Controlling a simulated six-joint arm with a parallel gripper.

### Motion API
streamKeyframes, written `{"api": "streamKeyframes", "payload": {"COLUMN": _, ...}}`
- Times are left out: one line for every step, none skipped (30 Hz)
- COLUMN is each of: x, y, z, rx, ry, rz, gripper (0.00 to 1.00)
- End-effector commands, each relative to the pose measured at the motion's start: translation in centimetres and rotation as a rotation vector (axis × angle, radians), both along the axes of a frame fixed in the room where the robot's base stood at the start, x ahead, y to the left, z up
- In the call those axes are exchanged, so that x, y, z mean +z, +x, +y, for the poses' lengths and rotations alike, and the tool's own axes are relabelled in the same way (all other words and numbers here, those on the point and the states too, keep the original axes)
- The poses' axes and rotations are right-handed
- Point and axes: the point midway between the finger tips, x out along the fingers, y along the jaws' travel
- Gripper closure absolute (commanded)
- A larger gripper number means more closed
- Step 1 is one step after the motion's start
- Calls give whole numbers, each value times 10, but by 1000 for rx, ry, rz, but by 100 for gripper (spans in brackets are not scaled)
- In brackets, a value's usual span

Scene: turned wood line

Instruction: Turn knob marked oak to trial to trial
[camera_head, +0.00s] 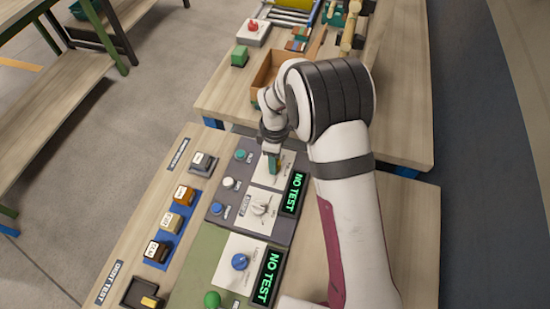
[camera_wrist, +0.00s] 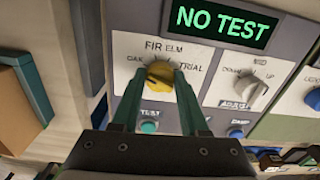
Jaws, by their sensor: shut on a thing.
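The yellow knob (camera_wrist: 160,76) sits on a white plate with the words OAK, FIR, ELM and TRIAL around it. My gripper (camera_wrist: 159,72) has its two green fingers on either side of the knob and is shut on it. The fingers cover the knob's sides, and I cannot tell surely which word it points at. In the head view my gripper (camera_head: 273,163) reaches down to the white plate (camera_head: 288,160) at the console's far end, and the knob is hidden there. A display (camera_wrist: 222,22) above the plate reads NO TEST.
A white knob (camera_head: 262,208) is on the neighbouring plate. Teal (camera_head: 240,155), white (camera_head: 229,183) and blue (camera_head: 217,209) buttons line the console's left side. A green panel with a blue knob (camera_head: 240,262) is nearer. An open wooden box (camera_head: 264,74) stands beyond my gripper.

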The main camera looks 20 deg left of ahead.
Motion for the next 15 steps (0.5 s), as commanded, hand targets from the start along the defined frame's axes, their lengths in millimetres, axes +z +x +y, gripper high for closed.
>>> {"api": "streamKeyframes", "payload": {"x": 0, "y": 0, "z": 0, "rx": -3, "ry": 0, "rz": 0, "gripper": 100}}
{"api": "streamKeyframes", "payload": {"x": 0, "y": 0, "z": 0, "rx": -7, "ry": 0, "rz": 0, "gripper": 100}}
{"api": "streamKeyframes", "payload": {"x": 0, "y": 0, "z": 0, "rx": -14, "ry": 0, "rz": 0, "gripper": 100}}
{"api": "streamKeyframes", "payload": {"x": 0, "y": 0, "z": 0, "rx": -21, "ry": 0, "rz": 0, "gripper": 100}}
{"api": "streamKeyframes", "payload": {"x": 0, "y": 0, "z": 0, "rx": -30, "ry": 0, "rz": 0, "gripper": 100}}
{"api": "streamKeyframes", "payload": {"x": 0, "y": 0, "z": 0, "rx": -44, "ry": 0, "rz": 0, "gripper": 100}}
{"api": "streamKeyframes", "payload": {"x": 0, "y": 0, "z": 0, "rx": -58, "ry": 0, "rz": 0, "gripper": 100}}
{"api": "streamKeyframes", "payload": {"x": 0, "y": 0, "z": 0, "rx": -73, "ry": 0, "rz": 0, "gripper": 100}}
{"api": "streamKeyframes", "payload": {"x": 0, "y": 0, "z": 0, "rx": -97, "ry": 0, "rz": 0, "gripper": 100}}
{"api": "streamKeyframes", "payload": {"x": 0, "y": 0, "z": 0, "rx": -116, "ry": 0, "rz": 0, "gripper": 100}}
{"api": "streamKeyframes", "payload": {"x": 0, "y": 0, "z": 0, "rx": -137, "ry": 0, "rz": 0, "gripper": 100}}
{"api": "streamKeyframes", "payload": {"x": 0, "y": 0, "z": 0, "rx": -168, "ry": 0, "rz": 0, "gripper": 100}}
{"api": "streamKeyframes", "payload": {"x": 0, "y": 0, "z": 0, "rx": -194, "ry": 0, "rz": 0, "gripper": 100}}
{"api": "streamKeyframes", "payload": {"x": 0, "y": 0, "z": 0, "rx": -219, "ry": 0, "rz": 0, "gripper": 100}}
{"api": "streamKeyframes", "payload": {"x": 0, "y": 0, "z": 0, "rx": -256, "ry": 0, "rz": 0, "gripper": 100}}
